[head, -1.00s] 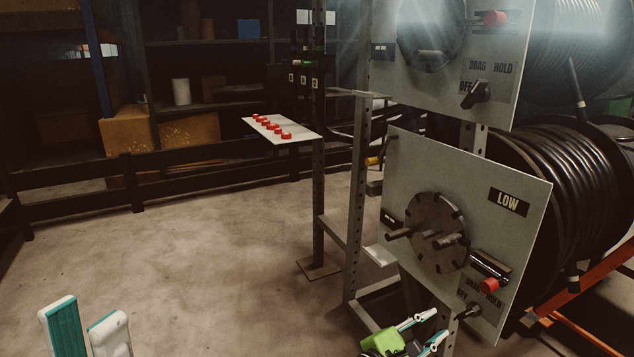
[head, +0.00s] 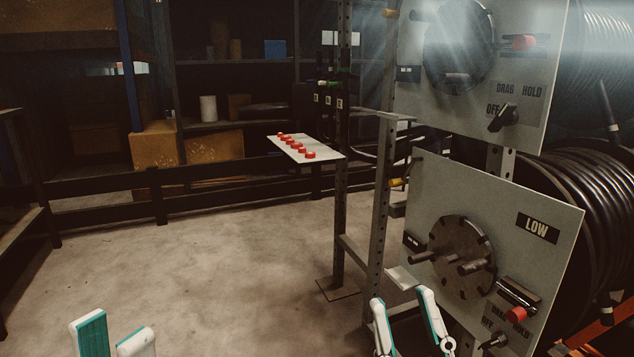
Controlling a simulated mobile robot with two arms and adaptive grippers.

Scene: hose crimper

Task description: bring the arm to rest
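My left gripper (head: 114,342) shows at the bottom left edge of the head view. Its two fingers, white with teal pads, stand apart with nothing visible between them. My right gripper (head: 402,312) is at the bottom, in front of the lower reel panel's left edge. Its two white-and-teal fingers point up and are spread, with a clear gap and nothing held. The bodies of both grippers are cut off by the frame. The lower panel (head: 540,260), marked LOW, carries a dark crank disc (head: 462,240), a red-ended handle (head: 516,313) and a drag knob (head: 494,341).
An upper panel (head: 460,115) with its own disc and knob stands above. Black hose reels (head: 590,190) sit behind the panels. A metal post frame (head: 380,215) is left of them. A white shelf (head: 330,157) holds several red caps. The floor (head: 220,260) at left is open.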

